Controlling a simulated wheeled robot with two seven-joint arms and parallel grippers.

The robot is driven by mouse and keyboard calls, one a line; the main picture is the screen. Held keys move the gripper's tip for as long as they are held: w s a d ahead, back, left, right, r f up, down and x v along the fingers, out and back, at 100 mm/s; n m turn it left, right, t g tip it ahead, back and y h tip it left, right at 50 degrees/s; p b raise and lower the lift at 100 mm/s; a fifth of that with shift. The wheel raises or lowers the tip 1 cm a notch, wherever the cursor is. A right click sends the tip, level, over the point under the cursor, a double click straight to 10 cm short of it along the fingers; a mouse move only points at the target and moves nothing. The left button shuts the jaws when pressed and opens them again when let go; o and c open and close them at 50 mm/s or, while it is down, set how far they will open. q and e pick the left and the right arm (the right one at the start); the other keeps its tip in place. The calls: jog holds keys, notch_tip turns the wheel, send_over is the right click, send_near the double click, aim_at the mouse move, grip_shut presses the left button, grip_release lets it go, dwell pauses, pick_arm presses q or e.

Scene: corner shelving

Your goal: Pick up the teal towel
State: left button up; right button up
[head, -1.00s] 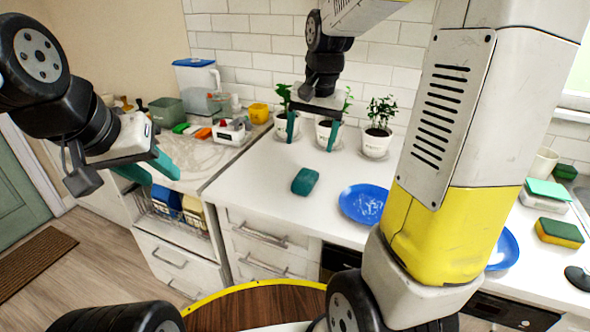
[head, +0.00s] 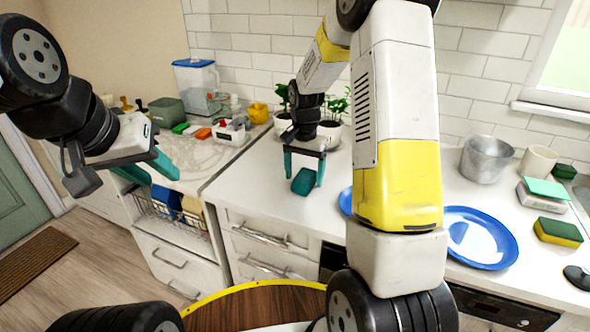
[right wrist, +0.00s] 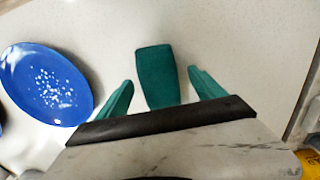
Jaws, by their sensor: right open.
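The teal towel (head: 304,181) is a small folded bundle lying on the white counter, left of the blue plates. It also shows in the right wrist view (right wrist: 157,76), with its near end between the two teal fingers. My right gripper (head: 303,180) is open, pointing down at the towel with one finger on each side of it; a gap shows on both sides. I cannot tell how far the fingertips are above the counter. My left gripper (head: 163,172) is open and empty at the left, near the wire basket, far from the towel.
A blue plate (head: 480,238) lies on the counter to the right, and another (right wrist: 45,85) is partly hidden by my right arm in the head view. Potted plants (head: 283,118) stand behind the towel. A metal pot (head: 486,160) and sponge (head: 558,232) are further right.

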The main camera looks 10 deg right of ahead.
jog(key=shift+f, duration=0.45)
jog(key=shift+c, duration=0.2)
jog(key=c, duration=1.5)
jog(key=shift+r, duration=0.55)
jog(key=r, duration=0.2)
jog(key=shift+s+a+r, duration=0.1)
jog(key=shift+s+r, duration=0.25)
jog(key=s+a, duration=0.1)
jog(key=s, duration=0.4)
jog(key=s+a+r, duration=0.1)
jog(key=s, duration=0.3)
jog(key=s+a, duration=0.2)
jog(key=s, duration=0.3)
jog(key=shift+s+a+r, duration=0.1)
jog(key=shift+s+r, duration=0.05)
jog(key=shift+s, duration=0.2)
